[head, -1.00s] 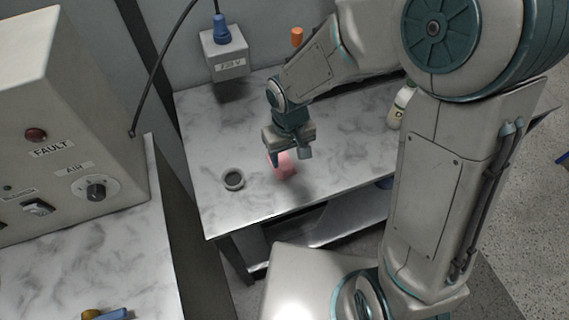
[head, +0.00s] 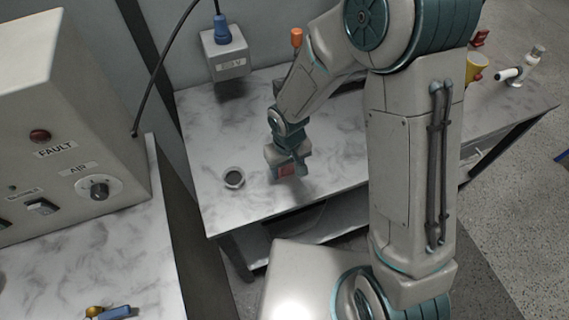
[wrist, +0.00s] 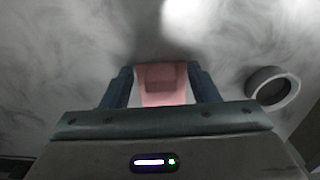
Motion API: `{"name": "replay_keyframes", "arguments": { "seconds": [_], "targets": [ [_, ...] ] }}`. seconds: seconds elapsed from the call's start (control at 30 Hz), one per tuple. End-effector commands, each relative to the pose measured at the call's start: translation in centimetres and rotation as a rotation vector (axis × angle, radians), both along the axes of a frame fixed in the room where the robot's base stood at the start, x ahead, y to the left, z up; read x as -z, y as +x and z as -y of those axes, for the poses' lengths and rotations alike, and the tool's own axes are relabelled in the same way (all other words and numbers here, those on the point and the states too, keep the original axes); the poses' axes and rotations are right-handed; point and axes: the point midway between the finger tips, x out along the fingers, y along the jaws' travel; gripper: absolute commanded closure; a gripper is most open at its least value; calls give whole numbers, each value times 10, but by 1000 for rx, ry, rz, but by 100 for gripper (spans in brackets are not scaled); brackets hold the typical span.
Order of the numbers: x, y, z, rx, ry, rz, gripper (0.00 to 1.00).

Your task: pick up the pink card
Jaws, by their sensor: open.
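The pink card (wrist: 162,84) lies on the marble-topped table (head: 235,205) and shows between the two fingers of my gripper (wrist: 163,88) in the wrist view. My gripper is open, with one finger on each side of the card, low over the table. In the head view my gripper (head: 287,172) covers part of the pink card (head: 286,171). Whether the fingers touch the card cannot be told.
A small grey ring-shaped cup (head: 233,178) stands to the left of my gripper; it also shows in the wrist view (wrist: 291,86). An orange cylinder (head: 296,37) is behind my arm.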

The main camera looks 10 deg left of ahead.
Motion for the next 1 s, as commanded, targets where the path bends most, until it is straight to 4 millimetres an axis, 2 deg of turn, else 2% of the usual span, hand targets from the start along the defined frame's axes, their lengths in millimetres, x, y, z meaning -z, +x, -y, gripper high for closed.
{"name": "replay_keyframes", "arguments": {
  "seconds": [0.07,0.2,0.23,0.73,0.87,1.0],
  "targets": [
    [0,0,0,0,0,0,48],
    [0,0,0,0,0,0,87],
    [0,0,0,0,0,0,93],
    [-8,1,0,0,1,2,93],
    [-20,1,0,1,2,3,93],
    [-44,1,0,1,4,6,93]
  ]
}}
